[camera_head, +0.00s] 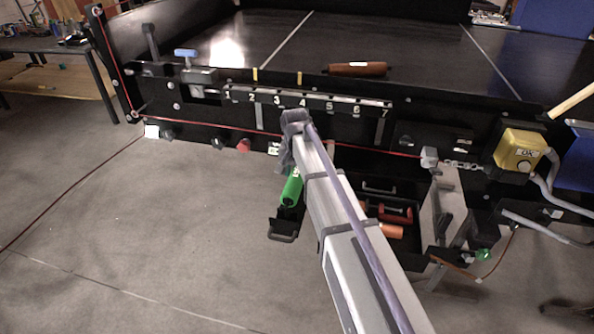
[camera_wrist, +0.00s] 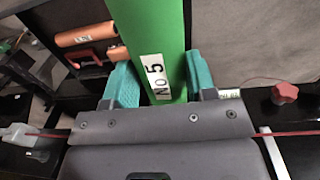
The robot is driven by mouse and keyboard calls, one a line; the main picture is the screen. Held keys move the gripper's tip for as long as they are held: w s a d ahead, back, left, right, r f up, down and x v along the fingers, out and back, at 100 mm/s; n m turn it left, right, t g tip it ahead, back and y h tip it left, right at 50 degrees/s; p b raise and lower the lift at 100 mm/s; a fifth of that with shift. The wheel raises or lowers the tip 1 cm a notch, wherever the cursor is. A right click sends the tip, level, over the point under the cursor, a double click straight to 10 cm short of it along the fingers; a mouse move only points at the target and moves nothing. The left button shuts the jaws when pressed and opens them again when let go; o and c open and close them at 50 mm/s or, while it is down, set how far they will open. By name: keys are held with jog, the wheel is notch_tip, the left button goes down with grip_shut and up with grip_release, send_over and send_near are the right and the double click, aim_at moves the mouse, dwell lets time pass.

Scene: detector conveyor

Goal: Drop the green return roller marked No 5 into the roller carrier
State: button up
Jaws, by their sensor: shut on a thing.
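The green return roller (camera_head: 291,188) hangs below the conveyor's side frame in the head view, partly hidden by my arm. In the wrist view the green roller (camera_wrist: 158,35) carries a white label reading NO 5. My gripper (camera_wrist: 160,88) has its two teal fingers on either side of the roller, near the label, and is shut on it. In the head view my gripper (camera_head: 289,168) is mostly hidden behind my arm.
An orange roller (camera_head: 391,230) and a red clamp-like part (camera_head: 392,214) lie in a dark tray area right of my arm. A numbered rail (camera_head: 340,104) runs along the conveyor side. A brown roller (camera_head: 357,69) lies on the belt.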

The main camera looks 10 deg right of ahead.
jog(key=shift+f, duration=0.15)
dwell(0.4)
jog(key=shift+f+b, duration=2.05)
jog(key=shift+f, duration=0.05)
jog(key=o, duration=1.4)
jog(key=shift+r, duration=0.1)
jog(key=shift+c, duration=0.2)
jog(key=r+p, duration=1.1)
jog(key=shift+w+a, duration=0.1)
jog(key=shift+a, duration=0.15)
jog(key=shift+f, duration=0.15)
jog(key=shift+s+n, duration=0.2)
jog(key=shift+n, duration=0.2)
jog(key=s+f+n+b, duration=0.2)
jog(key=s, duration=1)
jog(key=s+f+n+b, duration=0.1)
jog(key=s+n+b, duration=0.1)
jog(key=s, duration=0.9)
jog(key=shift+s+d+f, duration=0.35)
jog(key=shift+f, duration=0.05)
